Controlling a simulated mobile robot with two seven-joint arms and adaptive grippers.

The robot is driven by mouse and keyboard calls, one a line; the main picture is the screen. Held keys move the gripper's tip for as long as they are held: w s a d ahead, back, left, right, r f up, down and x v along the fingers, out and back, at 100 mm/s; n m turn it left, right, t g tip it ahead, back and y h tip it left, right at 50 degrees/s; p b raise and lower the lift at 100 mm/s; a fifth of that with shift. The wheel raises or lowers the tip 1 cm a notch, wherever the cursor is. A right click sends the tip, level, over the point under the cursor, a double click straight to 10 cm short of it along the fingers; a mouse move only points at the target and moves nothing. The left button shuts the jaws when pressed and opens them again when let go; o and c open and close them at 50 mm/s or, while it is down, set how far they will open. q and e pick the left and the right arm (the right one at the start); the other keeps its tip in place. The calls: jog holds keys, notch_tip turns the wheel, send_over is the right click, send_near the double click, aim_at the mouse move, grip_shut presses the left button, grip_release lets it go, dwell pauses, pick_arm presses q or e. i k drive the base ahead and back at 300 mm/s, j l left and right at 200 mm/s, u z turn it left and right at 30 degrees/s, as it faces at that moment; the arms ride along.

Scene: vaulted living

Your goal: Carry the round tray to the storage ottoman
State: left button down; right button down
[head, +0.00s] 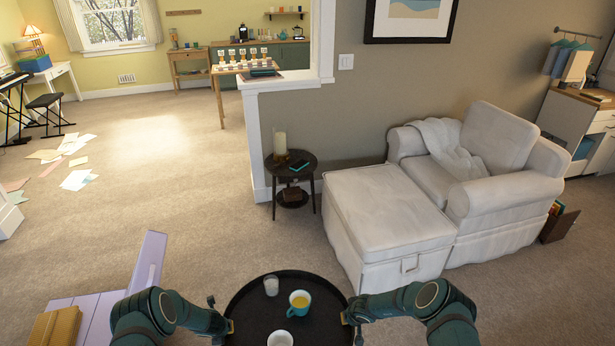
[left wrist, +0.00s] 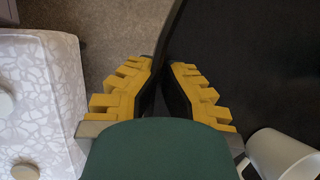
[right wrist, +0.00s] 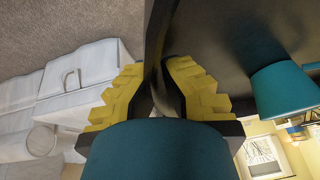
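The round black tray (head: 252,310) is in front of me at the bottom of the head view. My right gripper (head: 346,318) is shut on the right rim, also in the right wrist view (right wrist: 158,75). The white storage ottoman (head: 385,210) stands ahead right, lid closed, its top bare.
A white armchair (head: 490,140) with a throw adjoins the ottoman. A dark round side table (head: 291,170) with a candle stands left of it by the wall end. A lilac piece of furniture (head: 90,305) is at lower left. Carpet between is clear; papers (head: 75,160) lie far left.

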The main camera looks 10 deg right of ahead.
aim_at(388, 209)
jog(key=i+l+u, duration=0.1)
jog(key=i+l, duration=1)
jog(key=i, duration=0.15)
jog(key=i+l, duration=0.2)
jog(key=l, duration=0.15)
jog(key=i+l, duration=0.15)
jog(key=l, duration=0.2)
jog(key=i+l, duration=0.2)
jog(key=l, duration=0.15)
jog(key=i+l+u, duration=0.1)
jog(key=l, duration=0.25)
jog(key=i+l, duration=0.2)
jog(key=l, duration=0.2)
jog(key=i+l, duration=0.2)
jog(key=l, duration=0.15)
